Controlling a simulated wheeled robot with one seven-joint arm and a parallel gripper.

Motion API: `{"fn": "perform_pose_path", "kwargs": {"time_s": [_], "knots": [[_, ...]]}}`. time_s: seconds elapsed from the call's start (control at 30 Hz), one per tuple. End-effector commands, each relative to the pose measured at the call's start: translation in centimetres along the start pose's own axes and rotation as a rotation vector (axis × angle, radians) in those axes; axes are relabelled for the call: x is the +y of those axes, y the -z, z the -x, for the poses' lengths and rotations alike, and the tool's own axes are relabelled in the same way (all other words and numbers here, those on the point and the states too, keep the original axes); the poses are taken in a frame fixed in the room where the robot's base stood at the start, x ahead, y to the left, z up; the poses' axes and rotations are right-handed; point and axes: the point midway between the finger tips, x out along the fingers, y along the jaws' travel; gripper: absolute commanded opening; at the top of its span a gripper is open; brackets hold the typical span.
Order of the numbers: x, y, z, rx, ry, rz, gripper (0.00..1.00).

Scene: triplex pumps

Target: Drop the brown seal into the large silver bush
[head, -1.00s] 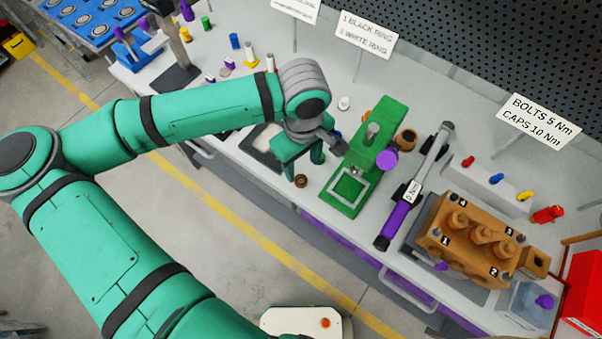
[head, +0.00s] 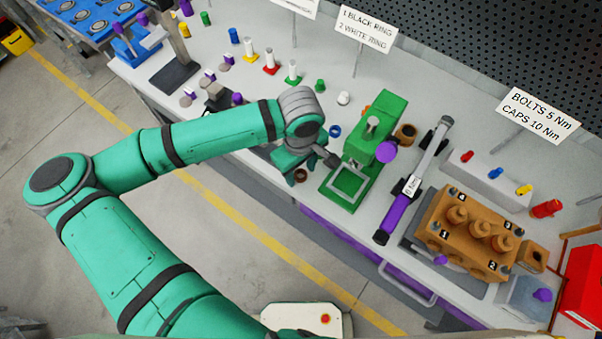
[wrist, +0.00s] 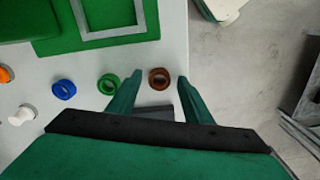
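The brown seal (wrist: 159,78) is a small ring lying on the grey bench top near its front edge. It also shows in the head view (head: 301,175), beside my gripper (head: 292,170). In the wrist view my gripper (wrist: 158,82) is open, its two green fingers apart with the seal between their tips. The seal does not look clamped; the height of the fingers above the bench is unclear. I cannot make out for certain which part is the large silver bush; small grey discs (head: 187,98) with purple tops stand at the left.
A blue ring (wrist: 63,89) and a green ring (wrist: 108,83) lie beside the seal. The green press (head: 365,150) stands close on the right in the head view. A purple-handled torque wrench (head: 405,190) and a brown pump block (head: 470,235) are further right.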

Motion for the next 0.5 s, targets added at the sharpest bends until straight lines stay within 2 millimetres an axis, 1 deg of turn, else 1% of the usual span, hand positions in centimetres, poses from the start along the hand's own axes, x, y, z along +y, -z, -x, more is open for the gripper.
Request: {"fn": "perform_pose_path", "kwargs": {"time_s": [0.03,0.13,0.17,0.33,0.5], "knots": [[0.02,-0.02,0.01,0.0,0.0,-0.001,0.32],[0.03,-0.03,0.02,0.0,0.0,-0.001,0.08],[0.03,-0.03,0.02,0.0,0.0,-0.001,0.06],[0.06,-0.06,0.03,0.0,0.0,-0.002,0.06],[-0.33,0.26,0.18,0.0,0.0,0.009,0.06]]}}
